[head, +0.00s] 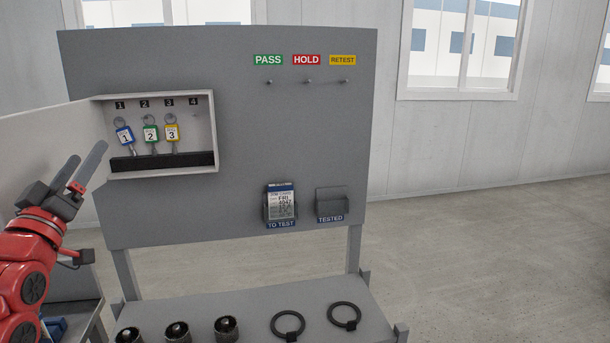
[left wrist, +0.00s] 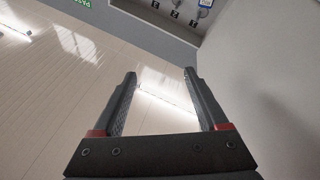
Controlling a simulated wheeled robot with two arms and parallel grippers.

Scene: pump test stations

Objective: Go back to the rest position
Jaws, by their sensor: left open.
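My left gripper (head: 80,172) is at the left of the head view, in front of the open door of the key cabinet (head: 215,130). Its two fingers are apart and nothing is between them. The left wrist view also shows the gripper (left wrist: 160,100) open and empty, with the cabinet's edge and a blue tag at the top. My right gripper is not in view.
The cabinet door (head: 40,140) stands open to the left. Tags 1 (head: 125,135), 2 (head: 150,134) and 3 (head: 172,133) hang inside. A TO TEST holder (head: 280,222) bears a card; the TESTED holder (head: 331,220) looks empty. Two black rings (head: 288,337) lie on the bench (head: 250,300).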

